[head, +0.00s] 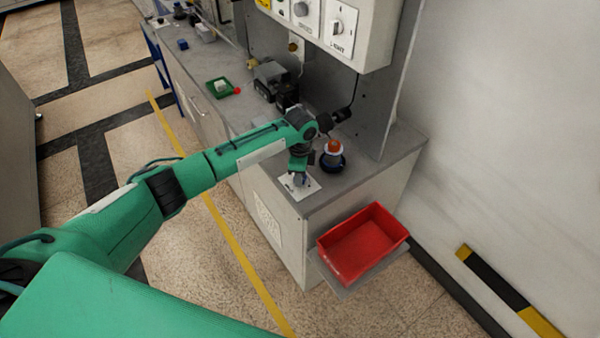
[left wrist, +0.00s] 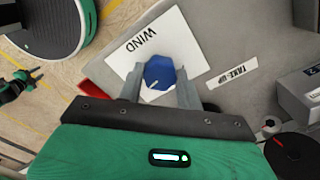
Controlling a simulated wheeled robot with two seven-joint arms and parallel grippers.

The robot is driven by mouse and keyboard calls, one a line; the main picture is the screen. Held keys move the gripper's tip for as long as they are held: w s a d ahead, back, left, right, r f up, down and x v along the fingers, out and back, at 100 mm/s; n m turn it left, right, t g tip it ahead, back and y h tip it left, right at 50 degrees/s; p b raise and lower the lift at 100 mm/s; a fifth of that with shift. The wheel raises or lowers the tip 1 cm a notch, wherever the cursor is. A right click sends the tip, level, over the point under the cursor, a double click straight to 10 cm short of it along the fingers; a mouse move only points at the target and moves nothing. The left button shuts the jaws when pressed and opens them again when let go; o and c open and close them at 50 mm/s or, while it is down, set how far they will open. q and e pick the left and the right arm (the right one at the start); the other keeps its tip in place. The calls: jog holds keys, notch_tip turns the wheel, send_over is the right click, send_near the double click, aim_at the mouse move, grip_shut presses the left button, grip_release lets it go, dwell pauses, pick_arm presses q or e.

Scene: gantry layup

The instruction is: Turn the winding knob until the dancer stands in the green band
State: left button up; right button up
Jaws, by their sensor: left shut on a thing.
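My left gripper (head: 299,181) reaches down at the near end of the bench. In the left wrist view its two fingers (left wrist: 160,84) are shut on the blue winding knob (left wrist: 158,68), one on each side. The knob has a white pointer mark and sits on a white plate (left wrist: 185,43) marked WIND. The plate also shows in the head view (head: 312,186), where the gripper hides the knob. I cannot make out the dancer or the green band. A small green-and-black part at the left of the left wrist view seems to be my right arm; its jaws are unclear.
An orange-and-white piece on a dark blue base (head: 333,152) stands close beside my left wrist. A red bin (head: 364,246) sits at the bench end. A green tray (head: 220,90) and dark machinery lie farther back. A TAKE-UP label (left wrist: 231,72) is right of the knob.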

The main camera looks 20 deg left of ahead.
dwell(0.5)
pick_arm(q)
jog(key=o, duration=1)
notch_tip(320, 180, up, 14)
jog(key=b, duration=0.3)
jog(key=shift+f, duration=0.1)
